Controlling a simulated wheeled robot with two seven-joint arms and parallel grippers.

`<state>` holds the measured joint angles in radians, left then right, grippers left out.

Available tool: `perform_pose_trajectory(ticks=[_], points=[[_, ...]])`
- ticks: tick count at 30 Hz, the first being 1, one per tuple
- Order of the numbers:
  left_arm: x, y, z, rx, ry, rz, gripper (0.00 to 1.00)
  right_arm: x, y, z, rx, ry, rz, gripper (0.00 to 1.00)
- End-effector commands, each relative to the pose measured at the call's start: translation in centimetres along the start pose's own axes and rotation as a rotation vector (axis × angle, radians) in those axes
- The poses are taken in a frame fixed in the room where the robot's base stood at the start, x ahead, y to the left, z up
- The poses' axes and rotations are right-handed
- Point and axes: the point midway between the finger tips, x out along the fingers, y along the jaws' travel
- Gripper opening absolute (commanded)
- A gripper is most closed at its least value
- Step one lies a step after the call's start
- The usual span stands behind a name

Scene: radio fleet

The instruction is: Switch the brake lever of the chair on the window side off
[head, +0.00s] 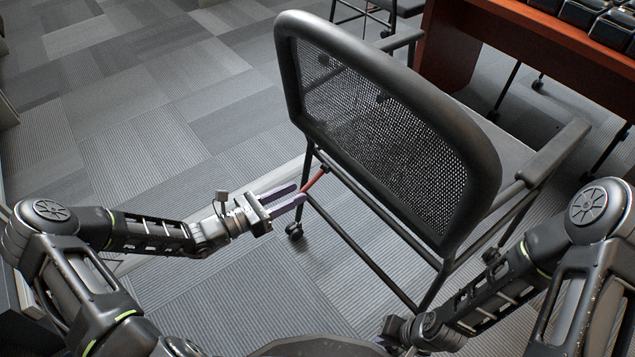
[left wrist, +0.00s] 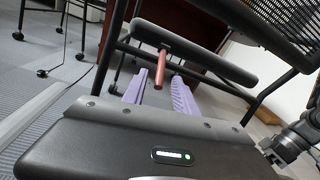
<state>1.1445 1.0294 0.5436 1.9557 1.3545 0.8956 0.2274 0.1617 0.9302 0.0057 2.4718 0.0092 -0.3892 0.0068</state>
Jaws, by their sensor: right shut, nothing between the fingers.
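The black mesh-backed chair (head: 385,120) stands in front of me with its back towards me. Its red brake lever (head: 315,180) sticks out from the frame at the chair's left side, and it also shows in the left wrist view (left wrist: 160,68). My left gripper (head: 304,194) is open, with its purple fingers pointing at the lever. In the left wrist view the lever's end appears between the two fingers (left wrist: 158,92); I cannot tell whether either touches it. My right arm comes in at the lower right, and its fingers do not show.
A brown desk (head: 530,45) with dark devices on top (head: 585,12) stands at the back right. Another chair (head: 385,8) is at the top. The chair's armrest (head: 555,152) is on the right. The carpet (head: 130,120) on the left is clear.

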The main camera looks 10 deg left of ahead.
Motion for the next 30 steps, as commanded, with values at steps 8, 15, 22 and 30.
perform_pose_trajectory(ticks=[8, 15, 22, 30], points=[[3.6, -0.1, -0.3, 0.001, -0.002, -0.004, 0.34, 1.6, 0.5, -0.1, 0.001, 0.006, 0.0, 0.0], [6.8, 0.0, -0.2, 0.0, -0.001, -0.002, 0.34, 2.8, 0.9, -0.2, 0.002, 0.014, 0.0, 0.0], [7.5, -0.1, 0.0, 0.0, 0.001, -0.001, 0.34, 2.9, 0.9, -0.3, 0.002, 0.016, 0.0, 0.0], [7.5, -0.1, 0.0, 0.0, 0.001, -0.001, 0.24, 2.8, 0.9, -0.3, 0.002, 0.016, 0.0, 0.0]])
